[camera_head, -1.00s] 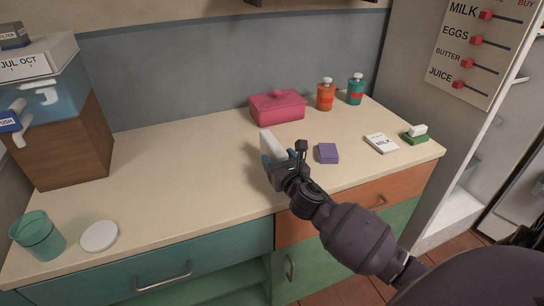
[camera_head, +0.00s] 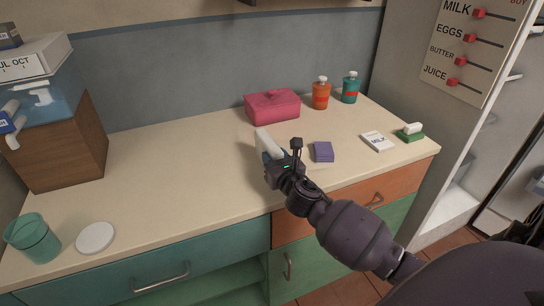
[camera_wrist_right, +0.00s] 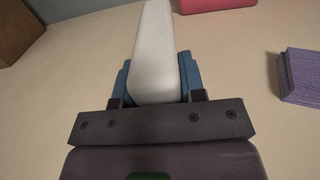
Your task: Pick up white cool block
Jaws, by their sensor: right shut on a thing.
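The white cool block (camera_head: 267,141) is a long white slab with rounded edges. It is held between the blue fingers of my right gripper (camera_head: 272,157), over the middle of the counter. In the right wrist view the white block (camera_wrist_right: 156,55) stands between the two blue fingers of the right gripper (camera_wrist_right: 157,80) and points away from the palm. The right gripper is shut on it. Whether the block's lower end touches the counter cannot be told, as the gripper hides part of it. My left gripper is not in view.
A purple block (camera_head: 323,152) lies just right of the gripper. A pink box (camera_head: 272,107), an orange bottle (camera_head: 320,95) and a teal bottle (camera_head: 350,89) stand behind. A white milk card (camera_head: 377,141) and green item (camera_head: 410,135) lie right. The counter's left middle is clear.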

